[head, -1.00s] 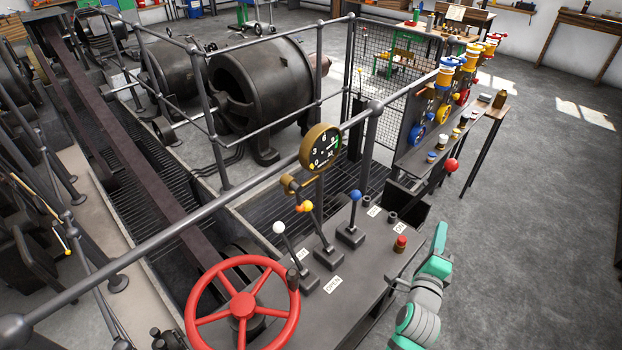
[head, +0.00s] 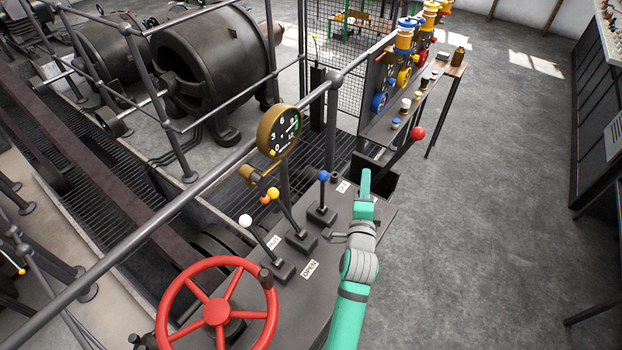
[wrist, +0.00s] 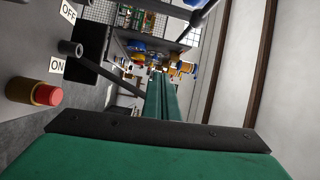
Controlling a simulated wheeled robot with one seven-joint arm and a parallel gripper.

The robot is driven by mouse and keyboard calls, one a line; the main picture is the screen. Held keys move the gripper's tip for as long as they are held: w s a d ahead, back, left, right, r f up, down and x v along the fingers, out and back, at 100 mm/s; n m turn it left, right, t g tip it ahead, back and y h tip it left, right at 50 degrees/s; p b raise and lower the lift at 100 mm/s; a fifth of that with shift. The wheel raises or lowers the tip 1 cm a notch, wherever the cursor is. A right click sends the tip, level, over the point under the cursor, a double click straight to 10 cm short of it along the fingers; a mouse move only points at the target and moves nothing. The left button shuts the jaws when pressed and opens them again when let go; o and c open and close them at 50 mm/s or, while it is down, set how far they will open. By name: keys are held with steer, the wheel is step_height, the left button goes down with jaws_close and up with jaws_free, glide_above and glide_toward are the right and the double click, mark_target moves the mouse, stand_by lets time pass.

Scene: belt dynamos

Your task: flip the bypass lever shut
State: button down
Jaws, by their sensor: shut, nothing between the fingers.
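Three levers stand on the grey console: one with a white knob (head: 245,221), one with a yellow knob (head: 273,193) and one with a blue knob (head: 323,176). An OPEN plate (head: 310,269) lies by the yellow lever's base. No label names the bypass lever, so I cannot tell which it is. My gripper (head: 365,173) is over the console's right side, right of the blue lever and apart from it. Its green fingers (wrist: 161,97) are shut and empty in the wrist view. The three levers are not visible there.
A red handwheel (head: 217,311) is at the console's front left. A brass gauge (head: 278,131) stands behind the levers by the railing (head: 190,209). The wrist view shows a red button (wrist: 47,95) and ON and OFF plates. Open floor lies right.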

steer(key=s+a+n+t, duration=0.1)
steer(key=s+a+n, duration=0.4)
steer(key=n, duration=1)
steer(key=s+a+n+y, duration=0.1)
steer(key=s+a+n, duration=0.5)
steer(key=a+n, duration=0.4)
steer(key=n, duration=0.6)
steer(key=shift+a+f+n+t, duration=0.3)
steer(key=shift+a+f+t, duration=0.1)
steer(key=r, duration=0.2)
glide_above(322, 193)
steer(key=s+a, duration=0.2)
steer(key=a, duration=0.1)
steer(key=shift+w, duration=0.4)
